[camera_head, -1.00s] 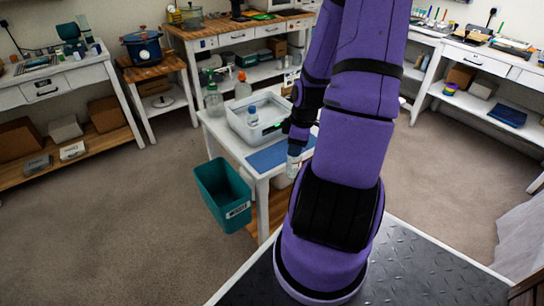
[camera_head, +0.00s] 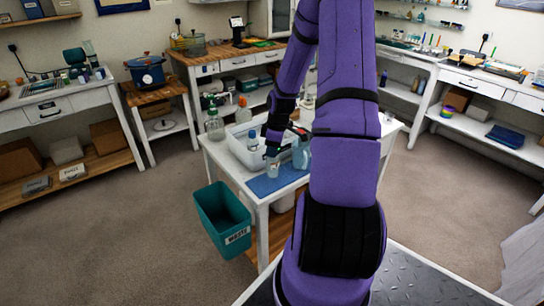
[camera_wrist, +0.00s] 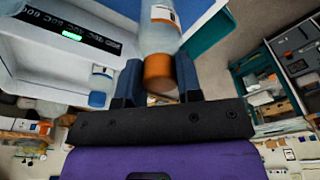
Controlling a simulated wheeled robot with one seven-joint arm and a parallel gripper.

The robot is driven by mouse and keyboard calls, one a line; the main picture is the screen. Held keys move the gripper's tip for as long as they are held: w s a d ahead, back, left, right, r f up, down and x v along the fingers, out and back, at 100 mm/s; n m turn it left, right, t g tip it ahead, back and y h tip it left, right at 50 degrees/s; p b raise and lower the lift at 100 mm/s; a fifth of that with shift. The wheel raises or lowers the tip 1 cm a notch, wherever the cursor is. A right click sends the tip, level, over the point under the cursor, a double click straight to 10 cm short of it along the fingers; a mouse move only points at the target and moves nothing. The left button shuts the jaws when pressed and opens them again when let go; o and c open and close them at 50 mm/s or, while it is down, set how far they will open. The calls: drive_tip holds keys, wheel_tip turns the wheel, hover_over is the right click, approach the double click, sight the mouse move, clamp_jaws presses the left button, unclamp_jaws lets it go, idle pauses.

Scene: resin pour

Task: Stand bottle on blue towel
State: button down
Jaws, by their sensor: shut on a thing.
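My gripper (camera_head: 274,150) is shut on a translucent bottle (camera_head: 272,168), over or on the blue towel (camera_head: 262,187) at the table's front. In the wrist view the bottle (camera_wrist: 160,25) has an orange cap (camera_wrist: 160,72) between my two fingers (camera_wrist: 157,84), and its pale label shows. The bottle looks about upright in the head view. I cannot tell whether its base touches the towel. The towel also shows as a blue patch in the wrist view (camera_wrist: 203,9).
A white tray (camera_head: 236,153) holding a blue-capped bottle (camera_head: 253,140) stands left of the towel. A light-blue bottle (camera_head: 300,155) is close on the right. Two more bottles stand behind the tray. A teal waste bin (camera_head: 222,215) is beside the table's left front.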

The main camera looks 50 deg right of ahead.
drive_tip(key=shift+w+d+f, duration=0.1)
drive_tip(key=shift+w+f, duration=0.2)
drive_tip(key=shift+f, duration=1.6)
drive_tip(key=c, duration=0.8)
unclamp_jaws()
